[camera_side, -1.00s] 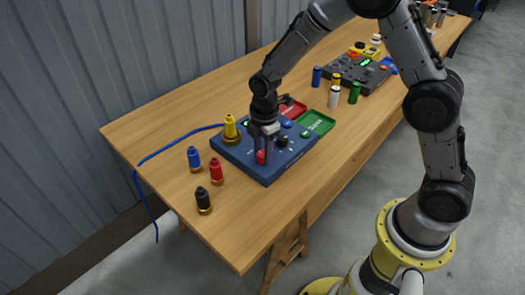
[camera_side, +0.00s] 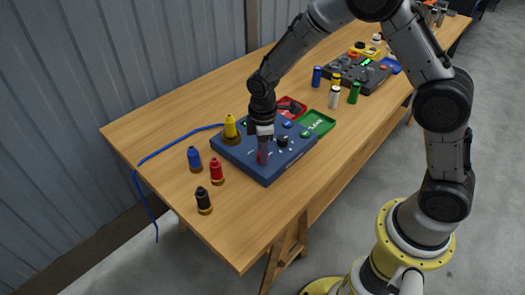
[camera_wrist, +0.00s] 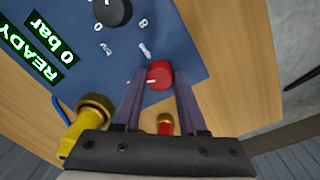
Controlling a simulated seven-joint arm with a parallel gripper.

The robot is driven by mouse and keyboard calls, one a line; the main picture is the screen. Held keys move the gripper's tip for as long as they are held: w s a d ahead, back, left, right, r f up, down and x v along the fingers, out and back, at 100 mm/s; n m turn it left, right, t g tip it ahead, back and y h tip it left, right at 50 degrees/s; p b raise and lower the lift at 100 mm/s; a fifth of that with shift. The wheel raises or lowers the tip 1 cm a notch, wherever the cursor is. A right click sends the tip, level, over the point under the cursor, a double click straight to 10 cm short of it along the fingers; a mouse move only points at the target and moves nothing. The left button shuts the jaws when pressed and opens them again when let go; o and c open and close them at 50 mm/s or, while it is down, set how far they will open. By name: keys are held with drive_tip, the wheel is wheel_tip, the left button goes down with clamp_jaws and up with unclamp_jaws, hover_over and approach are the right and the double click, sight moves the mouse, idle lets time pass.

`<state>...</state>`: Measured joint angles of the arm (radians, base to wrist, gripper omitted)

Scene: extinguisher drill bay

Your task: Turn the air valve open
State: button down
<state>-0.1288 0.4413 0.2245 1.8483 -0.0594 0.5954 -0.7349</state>
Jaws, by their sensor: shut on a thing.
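The air valve is most likely the red knob (camera_wrist: 159,75) on top of the blue panel box (camera_side: 262,178). It has a white mark on its lower left side in the wrist view. My gripper (camera_wrist: 158,72) points down, with one finger on each side of the red knob, shut on it. In the side view my gripper (camera_side: 262,156) stands over the front left part of the box, and its fingers mostly hide the knob. A display (camera_wrist: 40,48) reads "READY" and "0 bar". A black dial (camera_wrist: 112,10) sits beside the knob.
A yellow cylinder (camera_side: 230,127) on a brass base stands on the box. Blue (camera_side: 194,158), red (camera_side: 216,170) and black (camera_side: 203,199) cylinders stand left of it. Red (camera_side: 292,104) and green (camera_side: 317,122) trays lie behind. A blue hose (camera_side: 175,143) runs left.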

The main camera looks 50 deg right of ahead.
drive_tip(key=m, duration=1.2)
drive_tip(key=shift+w+m, duration=0.1)
drive_tip(key=shift+m, duration=0.2)
drive_tip(key=shift+g, duration=0.3)
drive_tip(key=shift+c, duration=2.3)
unclamp_jaws()
wheel_tip(320, 180, up, 14)
drive_tip(key=shift+a, duration=0.35)
drive_tip(key=shift+f, duration=0.1)
